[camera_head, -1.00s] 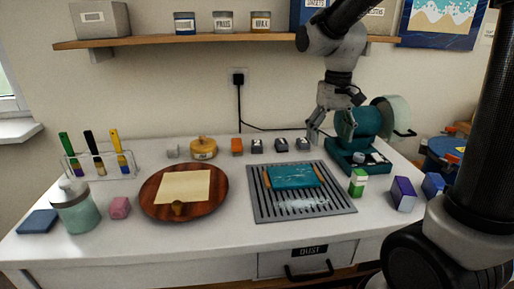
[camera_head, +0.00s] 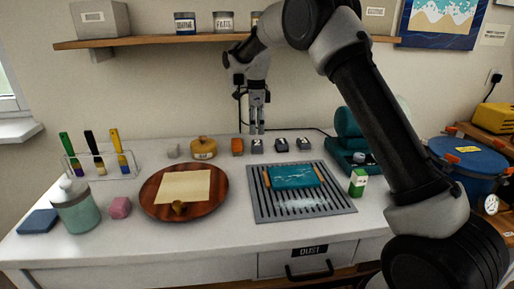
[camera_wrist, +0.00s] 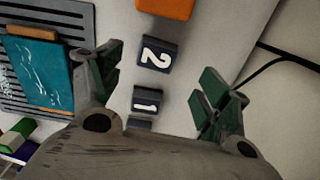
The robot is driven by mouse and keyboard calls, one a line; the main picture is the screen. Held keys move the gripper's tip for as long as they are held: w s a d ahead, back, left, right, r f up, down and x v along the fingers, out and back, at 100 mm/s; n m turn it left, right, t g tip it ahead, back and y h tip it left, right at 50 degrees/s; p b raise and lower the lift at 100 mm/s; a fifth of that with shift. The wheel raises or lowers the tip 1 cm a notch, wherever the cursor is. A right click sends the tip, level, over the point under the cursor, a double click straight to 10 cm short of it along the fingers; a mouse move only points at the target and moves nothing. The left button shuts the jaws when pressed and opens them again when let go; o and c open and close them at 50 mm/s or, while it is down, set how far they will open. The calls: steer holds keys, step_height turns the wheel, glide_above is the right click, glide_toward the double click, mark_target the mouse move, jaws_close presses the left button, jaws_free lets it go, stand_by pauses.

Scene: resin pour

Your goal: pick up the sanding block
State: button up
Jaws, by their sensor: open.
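I cannot tell for certain which block is the sanding block. An orange block (camera_head: 237,146) stands in the back row and shows at the top of the wrist view (camera_wrist: 166,8). To its right stand three dark blocks with white marks: the left one (camera_head: 256,146) reads "2" in the wrist view (camera_wrist: 155,54), the middle one (camera_head: 281,146) reads "1" (camera_wrist: 146,101), and the right one (camera_head: 304,145) is mostly hidden there. My gripper (camera_head: 257,131) points down above the "2" block. In the wrist view (camera_wrist: 163,84) its fingers are apart with nothing held.
A teal piece (camera_head: 291,176) lies on a slotted grey tray (camera_head: 258,213) in front of the blocks. A yellow round item (camera_head: 204,148) stands left of the orange block, behind a wooden disc (camera_head: 153,203). A teal machine (camera_head: 351,150) stands right. The wall shelf (camera_head: 150,41) is above.

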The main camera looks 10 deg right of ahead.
mark_target(258, 142)
steer(key=f, duration=0.7)
steer(key=shift+s+d+f, duration=0.2)
steer(key=shift+f, duration=0.2)
steer(key=c, duration=1.1)
